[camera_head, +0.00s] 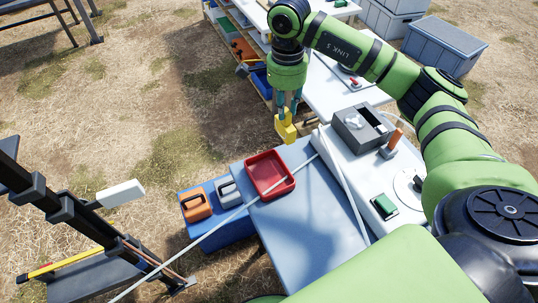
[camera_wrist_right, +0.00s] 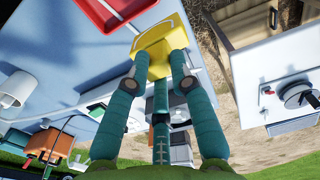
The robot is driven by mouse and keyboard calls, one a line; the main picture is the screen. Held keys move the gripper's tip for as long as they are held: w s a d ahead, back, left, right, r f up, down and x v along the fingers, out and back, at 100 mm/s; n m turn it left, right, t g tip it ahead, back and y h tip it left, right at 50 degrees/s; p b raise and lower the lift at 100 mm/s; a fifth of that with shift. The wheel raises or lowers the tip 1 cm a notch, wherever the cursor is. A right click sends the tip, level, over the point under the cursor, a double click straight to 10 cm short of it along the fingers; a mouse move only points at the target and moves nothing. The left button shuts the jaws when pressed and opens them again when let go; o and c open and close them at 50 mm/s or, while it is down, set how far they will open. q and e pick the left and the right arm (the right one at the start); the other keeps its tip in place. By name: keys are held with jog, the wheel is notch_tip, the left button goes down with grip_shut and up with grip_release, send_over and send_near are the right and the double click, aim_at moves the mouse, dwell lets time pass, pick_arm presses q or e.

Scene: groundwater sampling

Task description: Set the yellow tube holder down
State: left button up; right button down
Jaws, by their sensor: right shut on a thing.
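The yellow tube holder (camera_head: 286,127) is in my right gripper (camera_head: 286,108), which is shut on it. In the head view it hangs just behind and right of the red tray, near the edge of the blue-grey table top (camera_head: 318,222). In the right wrist view the yellow holder (camera_wrist_right: 160,50) sits between the teal fingertips of my right gripper (camera_wrist_right: 158,68). I cannot tell how far it is above any surface. My left gripper is not in view.
A red tray (camera_head: 290,174) lies at the table's back. An orange case (camera_head: 196,205) and a grey case (camera_head: 228,191) sit at the left on a blue box. A white unit (camera_head: 344,165) with a grey box (camera_head: 361,128) stands at the right. A thin pale hose crosses the table.

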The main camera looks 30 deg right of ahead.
jog(key=s+a+f+p, duration=0.3)
jog(key=s+a+f, duration=0.1)
jog(key=a+f, duration=0.3)
jog(key=shift+s+f+p, duration=0.2)
jog(key=shift+f+p, duration=0.1)
jog(key=shift+f, duration=0.65)
jog(key=shift+f, duration=0.15)
jog(key=c, duration=1.1)
grip_release()
